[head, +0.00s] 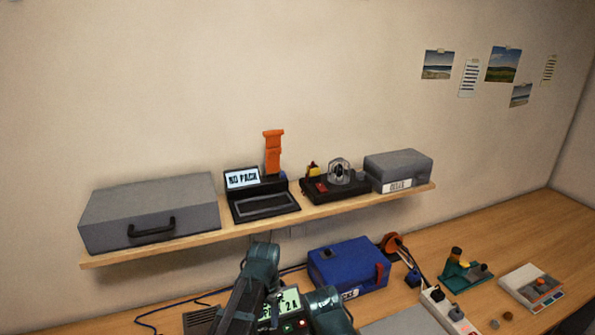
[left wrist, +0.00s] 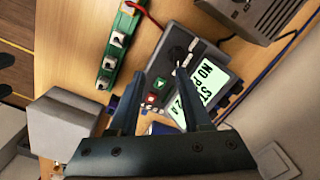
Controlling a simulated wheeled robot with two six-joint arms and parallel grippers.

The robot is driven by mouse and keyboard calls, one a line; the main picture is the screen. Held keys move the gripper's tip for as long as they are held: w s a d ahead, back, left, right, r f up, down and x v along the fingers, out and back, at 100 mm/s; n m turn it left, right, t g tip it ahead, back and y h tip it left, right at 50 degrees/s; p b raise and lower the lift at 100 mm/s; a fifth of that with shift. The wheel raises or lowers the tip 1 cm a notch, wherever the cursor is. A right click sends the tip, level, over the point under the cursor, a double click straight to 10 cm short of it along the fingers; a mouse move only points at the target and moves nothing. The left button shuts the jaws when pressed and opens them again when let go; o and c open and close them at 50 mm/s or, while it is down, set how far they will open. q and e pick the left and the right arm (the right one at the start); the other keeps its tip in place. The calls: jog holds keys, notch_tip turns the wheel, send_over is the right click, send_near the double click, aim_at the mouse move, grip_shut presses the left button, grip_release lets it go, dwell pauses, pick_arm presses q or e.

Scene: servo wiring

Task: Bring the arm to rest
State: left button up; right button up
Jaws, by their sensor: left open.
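My left gripper (left wrist: 157,78) is open in the left wrist view, its two dark fingers apart with nothing between them. They point over a grey device (left wrist: 170,62) with a green-lit display, a round knob and small coloured buttons. In the head view my left arm and gripper show at the bottom middle and partly cover this device's display (head: 291,302). Whether the fingers touch the device cannot be told. My right gripper is not in view.
A wall shelf (head: 185,241) holds a grey case (head: 150,212), a "NO PACK" device (head: 262,196) and a grey box (head: 398,170). Below are a blue case (head: 345,266), a white power strip (head: 448,311) and a teal fixture (head: 465,275). Bare bench shows at the right (head: 520,232).

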pick_arm(q)
jog(key=s+d+f+n+b, duration=0.1)
jog(key=s+d+f+b, duration=0.1)
jog(key=s, duration=0.5)
jog(key=s+d+f+n+y+b, duration=0.1)
jog(key=s+d+f+n+b, duration=0.1)
jog(key=s+f+b, duration=0.3)
notch_tip(320, 180, down, 2)
jog(key=shift+s+f, duration=0.15)
jog(key=shift+s, duration=0.8)
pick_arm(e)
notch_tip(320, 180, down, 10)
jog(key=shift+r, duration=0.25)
